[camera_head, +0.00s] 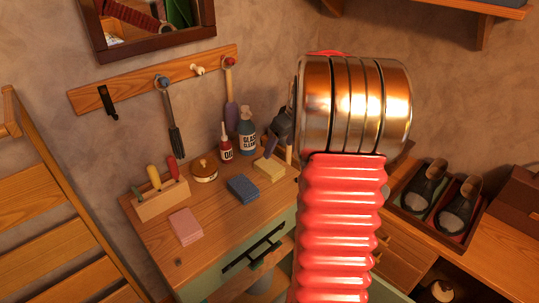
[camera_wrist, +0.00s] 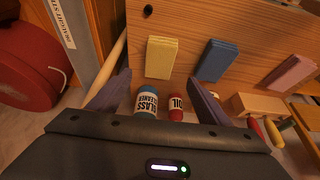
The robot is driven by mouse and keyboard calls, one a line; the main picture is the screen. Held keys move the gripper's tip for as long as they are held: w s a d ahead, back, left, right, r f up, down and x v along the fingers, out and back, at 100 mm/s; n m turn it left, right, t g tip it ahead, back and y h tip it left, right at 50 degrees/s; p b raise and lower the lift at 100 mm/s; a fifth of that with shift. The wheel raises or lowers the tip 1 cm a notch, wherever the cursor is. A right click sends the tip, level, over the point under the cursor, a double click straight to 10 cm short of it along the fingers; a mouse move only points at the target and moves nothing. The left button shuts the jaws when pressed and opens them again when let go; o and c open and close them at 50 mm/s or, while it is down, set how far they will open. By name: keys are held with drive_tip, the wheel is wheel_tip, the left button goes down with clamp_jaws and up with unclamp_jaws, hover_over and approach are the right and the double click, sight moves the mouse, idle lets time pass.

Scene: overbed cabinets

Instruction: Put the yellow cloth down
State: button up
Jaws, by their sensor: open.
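The yellow cloth (camera_head: 269,168) is a folded pad lying on the wooden cabinet top (camera_head: 232,215), near its right back part in the head view. In the wrist view the yellow cloth (camera_wrist: 162,57) shows just beyond the fingertips of my gripper (camera_wrist: 158,79). My gripper is open, with its two dark fingers spread and nothing held between them. I cannot tell how high it is above the cloth.
A blue cloth (camera_head: 243,188) and a pink cloth (camera_head: 186,226) lie left of the yellow one. Bare wood lies in front.

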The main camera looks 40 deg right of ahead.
drive_tip(key=s+a+r, duration=0.2)
drive_tip(key=a+r, duration=0.2)
drive_tip(key=a, duration=0.7)
drive_tip(key=s+a+r, duration=0.3)
drive_tip(key=a+r, duration=0.1)
drive_tip(key=a, duration=0.7)
drive_tip(key=s+a+t, duration=0.1)
drive_tip(key=s+a, duration=1.3)
drive_tip(key=a, duration=0.1)
drive_tip(key=shift+s+a+f, duration=0.3)
drive_tip(key=shift+a+f, duration=0.1)
drive_tip(key=shift+f, duration=0.05)
clamp_jaws()
idle(0.9)
